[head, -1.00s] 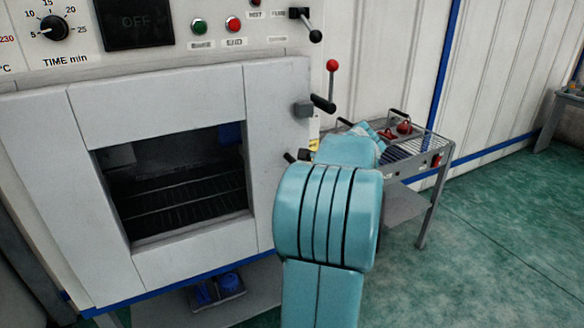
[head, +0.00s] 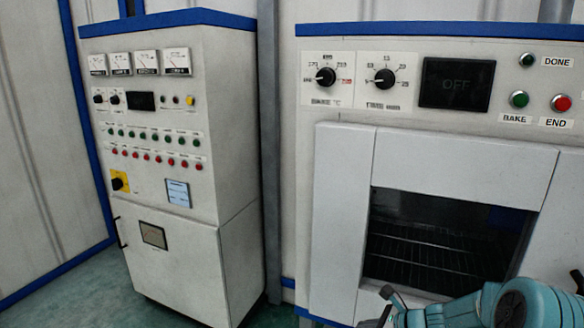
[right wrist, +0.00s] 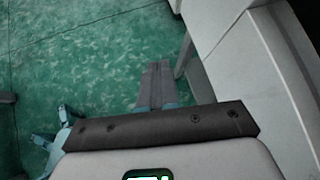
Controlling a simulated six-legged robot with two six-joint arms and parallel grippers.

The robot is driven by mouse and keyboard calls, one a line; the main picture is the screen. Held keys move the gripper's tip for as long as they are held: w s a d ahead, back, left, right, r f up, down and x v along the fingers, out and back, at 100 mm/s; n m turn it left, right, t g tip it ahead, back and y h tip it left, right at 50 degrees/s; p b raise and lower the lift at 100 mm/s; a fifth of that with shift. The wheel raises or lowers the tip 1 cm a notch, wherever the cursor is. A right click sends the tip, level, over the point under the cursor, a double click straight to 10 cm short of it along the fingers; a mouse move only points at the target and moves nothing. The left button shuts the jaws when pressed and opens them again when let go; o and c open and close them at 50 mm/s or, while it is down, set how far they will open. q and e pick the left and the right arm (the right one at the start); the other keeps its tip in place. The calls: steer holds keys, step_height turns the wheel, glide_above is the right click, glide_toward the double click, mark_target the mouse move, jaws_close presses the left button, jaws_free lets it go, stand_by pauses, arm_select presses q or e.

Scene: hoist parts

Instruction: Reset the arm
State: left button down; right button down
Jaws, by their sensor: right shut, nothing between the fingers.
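My right gripper (right wrist: 157,85) shows in the right wrist view with its two grey fingers together and nothing between them. It points over open green floor. In the head view a teal arm of mine comes in at the lower right corner, in front of the oven's lower front. Its grey end is partly cut off by the bottom edge. My left gripper is not in view.
The oven (head: 340,210) stands at the right with a dark window and wire racks inside. A control cabinet (head: 165,165) stands to its left. The right wrist view shows green floor (right wrist: 75,60) with a pale panel at the right.

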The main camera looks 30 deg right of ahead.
steer(key=w+a+f+m+g+y, duration=0.1)
steer(key=a+f+m, duration=0.25)
steer(key=a, duration=0.55)
steer(key=w+a+f+m+g+y, duration=0.1)
steer(key=a+f+m+y, duration=0.2)
steer(key=a, duration=0.7)
steer(key=w+a+f+m+g, duration=0.1)
steer(key=a+f+m, duration=0.35)
steer(key=a, duration=0.45)
steer(key=s+a+f+m+g, duration=0.3)
steer(key=s+a+f+m, duration=0.3)
steer(key=s+a+m, duration=0.3)
steer(key=s+d+f+m+g+h, duration=0.1)
steer(key=s+m, duration=0.4)
steer(key=m, duration=0.6)
steer(key=s+d+f+m+g+h, duration=0.1)
steer(key=s+m, duration=0.5)
steer(key=m, duration=0.6)
steer(key=shift+f+m+g+h, duration=0.35)
steer(key=shift+f+g, duration=0.25)
steer(key=shift+f, duration=0.2)
steer(key=shift+w+d, duration=0.1)
steer(key=shift+d, duration=0.05)
